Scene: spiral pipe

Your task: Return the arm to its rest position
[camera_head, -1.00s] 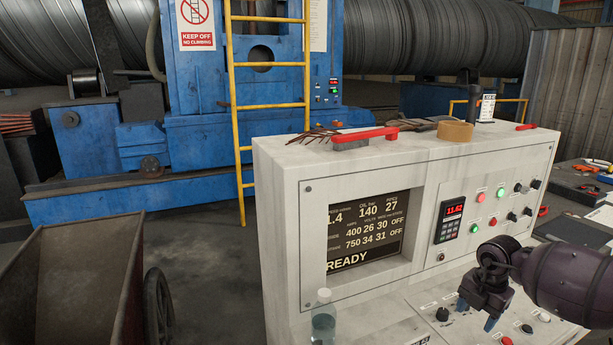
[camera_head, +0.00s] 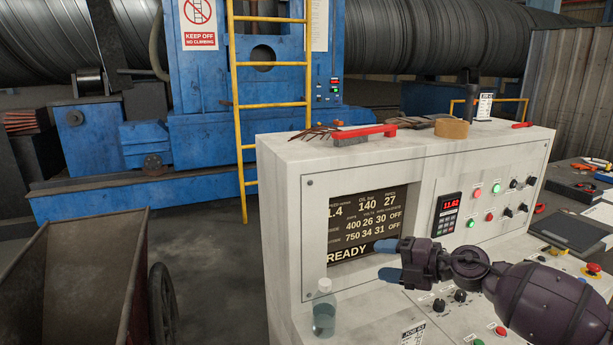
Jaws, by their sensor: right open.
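My right arm comes in from the right edge over the control console (camera_head: 285,210). My right gripper (camera_head: 388,260) is open and empty. Its two blue-tipped fingers point left, in front of the lower right of the console's dark display (camera_head: 350,225), which reads READY. The gripper and forearm hide part of the sloping lower panel with its knobs and buttons. I cannot tell from this view how far the fingers are from the display. My left gripper is not in view.
A clear bottle (camera_head: 323,310) stands on the console's lower left. A red-handled brush (camera_head: 365,133) and a tape roll (camera_head: 451,129) lie on top. A rusty cart (camera_head: 85,290) is at left. A yellow ladder (camera_head: 240,120) stands behind. A table with tools (camera_head: 575,235) is at right.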

